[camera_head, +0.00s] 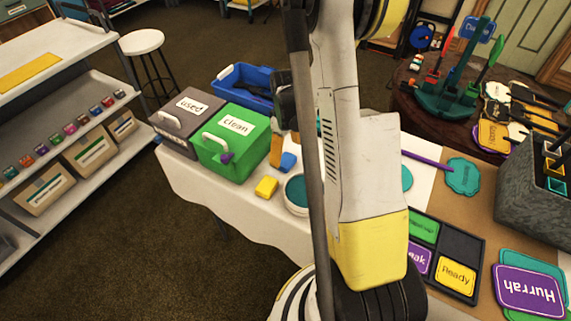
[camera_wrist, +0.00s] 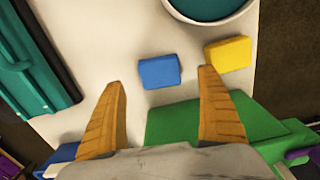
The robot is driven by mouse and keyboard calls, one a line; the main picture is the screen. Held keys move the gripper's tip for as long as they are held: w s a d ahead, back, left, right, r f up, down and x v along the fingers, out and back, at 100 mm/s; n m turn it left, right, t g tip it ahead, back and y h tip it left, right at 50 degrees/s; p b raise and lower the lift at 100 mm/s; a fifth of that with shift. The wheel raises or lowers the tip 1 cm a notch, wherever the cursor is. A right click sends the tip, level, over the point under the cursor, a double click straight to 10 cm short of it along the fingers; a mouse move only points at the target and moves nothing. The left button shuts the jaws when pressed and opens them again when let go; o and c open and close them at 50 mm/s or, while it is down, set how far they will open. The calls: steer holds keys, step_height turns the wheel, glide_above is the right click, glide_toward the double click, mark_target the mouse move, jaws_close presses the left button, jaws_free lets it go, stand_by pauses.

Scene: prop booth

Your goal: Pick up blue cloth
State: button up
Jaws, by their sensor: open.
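The blue cloth (camera_wrist: 159,71) looks like a small folded block on the white table. It also shows in the head view (camera_head: 287,162), next to the yellow cloth (camera_head: 266,187). My gripper (camera_wrist: 162,78) is open and empty, with one orange finger to each side of the blue cloth in the wrist view. The fingertips reach about level with the cloth and do not visibly touch it. In the head view my gripper (camera_head: 284,152) hangs just above the cloth, and my arm hides part of the table.
The green "clean" box (camera_head: 238,142) stands close to my gripper, with the grey "used" box (camera_head: 188,125) beside it. A white bowl with teal contents (camera_head: 296,190) stands near the cloths. A blue crate (camera_head: 229,82) lies behind. A teal object (camera_wrist: 35,60) fills the wrist view's left.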

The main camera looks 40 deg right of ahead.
mark_target(286, 159)
step_height(286, 159, down, 5)
steer(key=b, duration=0.3)
steer(key=shift+w+f, duration=0.1)
steer(key=c, duration=1.1)
steer(key=shift+r, duration=0.2)
steer(key=r+p, duration=0.2)
steer(key=r, duration=0.1)
steer(key=d+r+p, duration=0.1)
steer(key=r, duration=0.1)
steer(key=shift+s, duration=0.35)
steer(key=s+d+r+p, duration=0.3)
steer(key=d+r, duration=0.3)
steer(key=d, duration=0.3)
steer(key=shift+s+d+p, duration=0.2)
steer(key=shift+s+p, duration=0.2)
steer(key=shift+s, duration=0.4)
steer(key=shift+f, duration=0.1)
